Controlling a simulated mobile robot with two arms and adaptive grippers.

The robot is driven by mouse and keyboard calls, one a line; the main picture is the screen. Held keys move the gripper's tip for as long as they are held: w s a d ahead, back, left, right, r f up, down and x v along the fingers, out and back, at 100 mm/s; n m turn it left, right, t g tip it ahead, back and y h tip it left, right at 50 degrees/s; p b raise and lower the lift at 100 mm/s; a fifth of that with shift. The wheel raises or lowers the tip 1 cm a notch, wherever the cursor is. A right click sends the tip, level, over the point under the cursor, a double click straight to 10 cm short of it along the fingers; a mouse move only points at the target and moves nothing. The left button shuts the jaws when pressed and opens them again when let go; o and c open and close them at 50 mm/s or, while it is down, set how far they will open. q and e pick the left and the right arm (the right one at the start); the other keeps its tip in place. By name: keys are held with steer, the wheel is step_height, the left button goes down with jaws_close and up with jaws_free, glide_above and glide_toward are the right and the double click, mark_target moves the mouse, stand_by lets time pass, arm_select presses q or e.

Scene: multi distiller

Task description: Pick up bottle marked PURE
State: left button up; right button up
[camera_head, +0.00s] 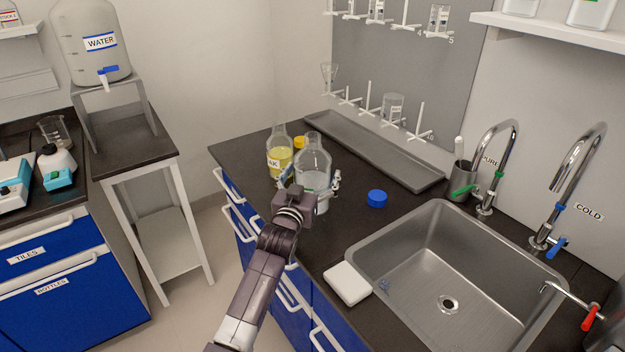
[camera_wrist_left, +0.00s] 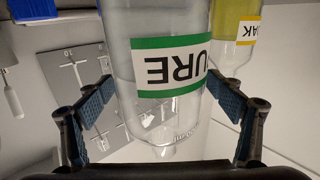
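The bottle marked PURE (camera_head: 313,163) is clear glass and stands upright and uncapped on the dark counter. Its label is hidden in the head view. In the left wrist view the bottle (camera_wrist_left: 160,60) appears upside down, with a green-edged label reading "URE". My left gripper (camera_head: 310,185) is level with the bottle's body. Its two fingers (camera_wrist_left: 160,90) stand on either side of the glass and look open, close to its sides; contact is not clear. My right gripper is not in view.
A bottle of yellow liquid (camera_head: 279,158) stands just left of and behind the PURE bottle. A blue cap (camera_head: 377,198) and a white block (camera_head: 347,284) lie on the counter. The sink (camera_head: 362,250) is at right, a grey tray (camera_head: 420,172) behind.

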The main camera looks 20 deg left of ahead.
arm_select(q)
steer(key=c, duration=1.8)
steer(key=shift+r, duration=0.4)
steer(key=shift+c, duration=0.2)
steer(key=shift+w+f, duration=0.1)
